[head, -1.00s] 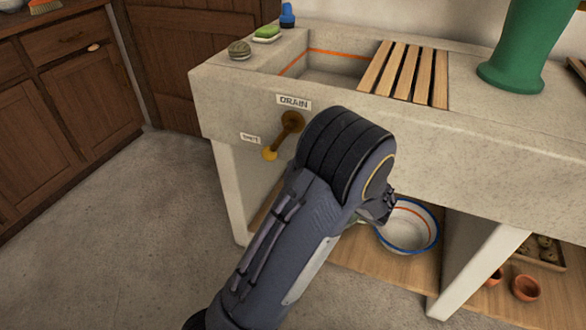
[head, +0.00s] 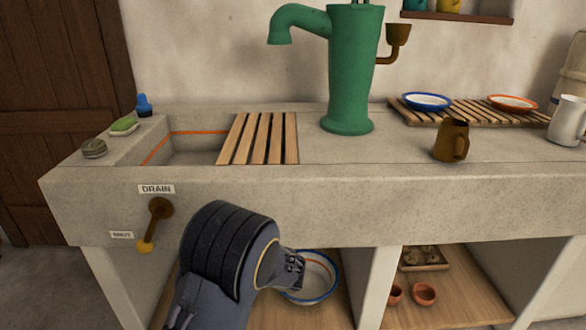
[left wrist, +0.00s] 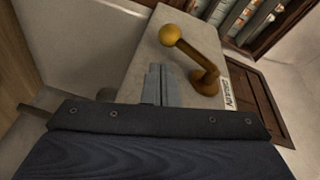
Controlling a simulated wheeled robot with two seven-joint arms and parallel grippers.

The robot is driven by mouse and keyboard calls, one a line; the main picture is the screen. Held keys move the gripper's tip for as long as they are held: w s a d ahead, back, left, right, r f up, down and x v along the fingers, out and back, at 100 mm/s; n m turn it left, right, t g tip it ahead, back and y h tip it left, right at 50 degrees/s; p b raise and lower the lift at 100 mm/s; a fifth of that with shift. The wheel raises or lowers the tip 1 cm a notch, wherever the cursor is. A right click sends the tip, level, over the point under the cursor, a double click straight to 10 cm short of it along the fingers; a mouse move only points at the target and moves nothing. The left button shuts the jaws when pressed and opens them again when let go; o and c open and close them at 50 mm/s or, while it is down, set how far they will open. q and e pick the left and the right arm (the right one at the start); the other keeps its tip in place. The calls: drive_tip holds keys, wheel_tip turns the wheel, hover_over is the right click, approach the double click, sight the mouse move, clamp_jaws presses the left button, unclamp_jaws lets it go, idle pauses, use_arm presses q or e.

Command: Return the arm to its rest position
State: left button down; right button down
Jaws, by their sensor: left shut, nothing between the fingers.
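My left arm (head: 228,260) comes in from the bottom of the head view and reaches toward the front of the stone sink. My left gripper (head: 296,268) shows partly past the wrist, in front of the white bowl under the sink. In the left wrist view its fingers (left wrist: 158,85) are together, with nothing between them. The brown drain lever with its yellow knob (head: 158,222) is on the sink front, left of my arm. It also shows in the left wrist view (left wrist: 195,58), just beyond and right of the fingers, apart from them. My right gripper is not in view.
The stone sink counter (head: 400,200) runs across the view, holding a wooden slat rack (head: 260,138), a green pump (head: 350,75) and a brown jug (head: 452,140). The blue-rimmed bowl (head: 318,275) and clay pots (head: 424,294) stand on the shelf below.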

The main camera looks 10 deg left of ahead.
use_arm(q)
drive_tip(key=s+f+g+h, duration=0.3)
drive_tip(key=s+f+h, duration=0.1)
drive_tip(key=s+h, duration=0.95)
drive_tip(key=s+d+r+m+t+h, duration=0.1)
drive_tip(key=s+d+r+t+h, duration=0.4)
drive_tip(key=s+d+t+h, duration=0.45)
wheel_tip(320, 180, up, 33)
drive_tip(key=d+g+y+p, duration=0.1)
drive_tip(key=d+p, duration=0.1)
drive_tip(key=p, duration=3.1)
drive_tip(key=shift+s+d+y, duration=0.15)
drive_tip(key=shift+d+y, duration=0.25)
drive_tip(key=shift+r, duration=0.1)
